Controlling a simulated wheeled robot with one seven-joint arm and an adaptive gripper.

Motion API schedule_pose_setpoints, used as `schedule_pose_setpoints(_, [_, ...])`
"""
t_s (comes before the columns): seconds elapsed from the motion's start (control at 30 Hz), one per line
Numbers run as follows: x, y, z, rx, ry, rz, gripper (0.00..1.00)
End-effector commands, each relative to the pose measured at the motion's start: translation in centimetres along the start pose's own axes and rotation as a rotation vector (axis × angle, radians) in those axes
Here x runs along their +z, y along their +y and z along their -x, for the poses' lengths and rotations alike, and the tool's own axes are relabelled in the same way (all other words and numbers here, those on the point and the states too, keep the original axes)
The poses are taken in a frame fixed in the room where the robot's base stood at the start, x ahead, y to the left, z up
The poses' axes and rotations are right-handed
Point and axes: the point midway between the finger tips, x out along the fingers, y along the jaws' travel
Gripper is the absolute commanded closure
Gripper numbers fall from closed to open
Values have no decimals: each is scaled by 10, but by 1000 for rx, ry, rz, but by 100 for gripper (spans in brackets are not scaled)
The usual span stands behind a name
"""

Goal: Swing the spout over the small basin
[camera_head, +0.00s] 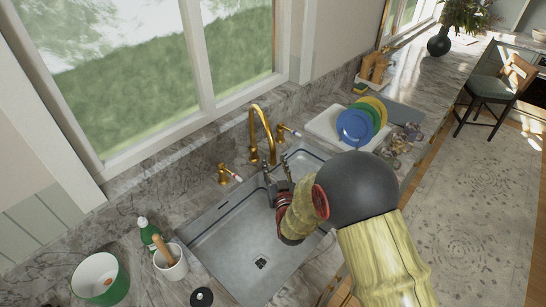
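The gold faucet stands behind the sink, and its arched spout (262,112) curves up and comes down near the divider between the two basins. The small basin (303,158) is at the right, partly hidden by my arm. The large basin (225,245) is at the left, with a dark drain in its floor. My gripper (275,168) is over the sink just below the spout's lower end. Its dark fingers look spread, with nothing seen between them. I cannot tell whether a finger touches the spout.
Gold handles with white ends flank the faucet, one left (226,174) and one right (284,131). A rack of coloured plates (354,127) stands right of the sink. A green bottle (149,232), a utensil crock (171,264) and a green-white pot (99,280) stand left.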

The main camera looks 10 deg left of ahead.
Motion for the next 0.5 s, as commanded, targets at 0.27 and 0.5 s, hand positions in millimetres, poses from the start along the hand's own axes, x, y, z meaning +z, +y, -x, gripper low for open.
schedule_pose_setpoints(0.27, [0, 0, -28, 0, 0, 0, 64])
schedule_pose_setpoints(0.5, [-1, 0, -31, -1, 0, 0, 64])
